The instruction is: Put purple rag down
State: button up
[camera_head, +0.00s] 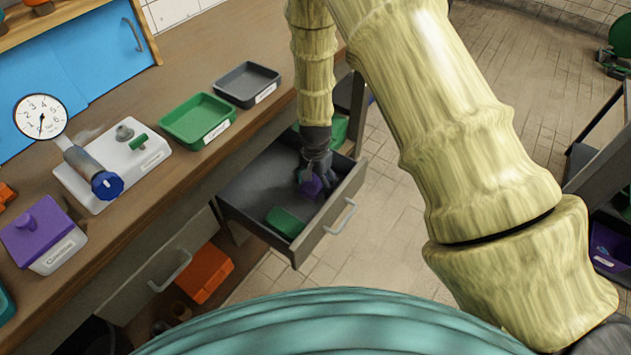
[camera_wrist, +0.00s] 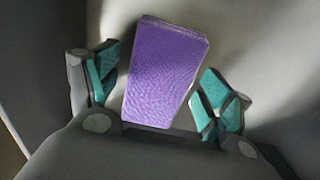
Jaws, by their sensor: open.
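The purple rag (camera_wrist: 163,75) is a flat rectangular block in the wrist view, lying between my open fingers with a gap on each side. In the head view the purple rag (camera_head: 311,187) shows partly below my gripper (camera_head: 310,178), inside the open drawer (camera_head: 247,190). My gripper also shows in the wrist view (camera_wrist: 158,98), with teal fingertip pads spread apart. The rag appears to rest on the drawer floor near its front wall. My gripper hides part of it in the head view.
A green rag-like block (camera_head: 285,222) lies in the same drawer, nearer its front corner. A green tray (camera_head: 197,121) and a grey tray (camera_head: 246,84) stand on the wooden counter above. A gauge with a blue knob (camera_head: 107,185) and a purple-lidded box (camera_head: 39,233) are farther left.

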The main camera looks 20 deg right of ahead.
aim_at(316, 182)
notch_tip(316, 182, up, 12)
jog(key=shift+r, duration=0.15)
dwell(0.6)
dwell(0.4)
